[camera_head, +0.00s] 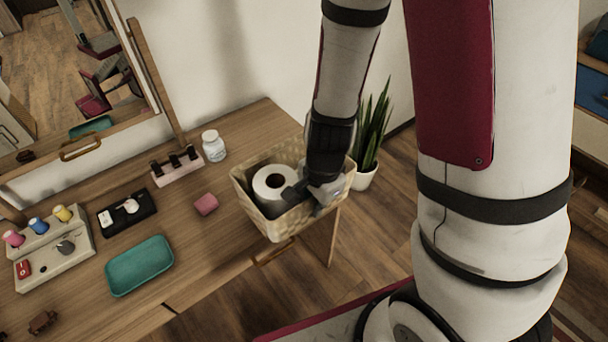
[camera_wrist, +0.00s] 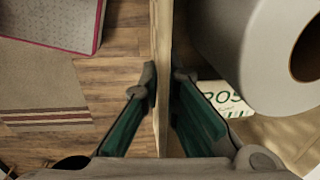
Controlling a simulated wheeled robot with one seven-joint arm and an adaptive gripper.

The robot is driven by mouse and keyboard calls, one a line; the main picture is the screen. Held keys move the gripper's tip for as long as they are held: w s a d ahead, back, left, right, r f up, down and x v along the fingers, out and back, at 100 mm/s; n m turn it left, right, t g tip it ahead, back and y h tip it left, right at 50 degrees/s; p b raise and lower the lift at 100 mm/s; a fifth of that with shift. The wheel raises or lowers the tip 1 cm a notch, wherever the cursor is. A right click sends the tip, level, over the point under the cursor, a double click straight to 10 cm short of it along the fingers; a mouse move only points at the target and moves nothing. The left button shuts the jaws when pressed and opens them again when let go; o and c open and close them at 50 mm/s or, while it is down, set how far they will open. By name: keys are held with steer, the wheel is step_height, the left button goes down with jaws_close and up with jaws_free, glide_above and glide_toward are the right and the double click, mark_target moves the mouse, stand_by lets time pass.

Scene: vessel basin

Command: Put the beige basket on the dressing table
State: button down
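The beige woven basket (camera_head: 271,226) is over the right front corner of the wooden dressing table (camera_head: 229,240) in the head view. I cannot tell whether it rests there or hangs just above. It holds a white paper roll (camera_head: 268,183) and a packet with green letters (camera_wrist: 226,98). My gripper (camera_head: 318,191) is at the basket's right side. In the wrist view, the gripper's fingers (camera_wrist: 165,82) lie on either side of the basket wall (camera_wrist: 163,45) and appear closed on it. My arm hides part of the basket's right side.
On the table are a white jar (camera_head: 213,146), a rack (camera_head: 177,167), a pink block (camera_head: 205,204), a teal tray (camera_head: 139,265), a black tray (camera_head: 127,213) and a spool holder (camera_head: 50,250). A mirror stands behind. A potted plant (camera_head: 367,160) is right of the table.

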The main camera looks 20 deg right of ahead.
steer(key=w+d, duration=0.1)
steer(key=w, duration=0.3)
steer(key=w+d+b, duration=0.1)
steer(key=w, duration=0.3)
steer(key=w+d+f, duration=0.1)
steer(key=w, duration=0.4)
steer(key=shift+d+f+b, duration=0.1)
steer(key=shift+b, duration=0.25)
steer(key=shift+f, duration=1.75)
steer(key=shift+f+b, duration=0.2)
steer(key=shift+b, duration=0.15)
steer(key=c, duration=1.8)
jaws_free()
steer(key=shift+r, duration=0.1)
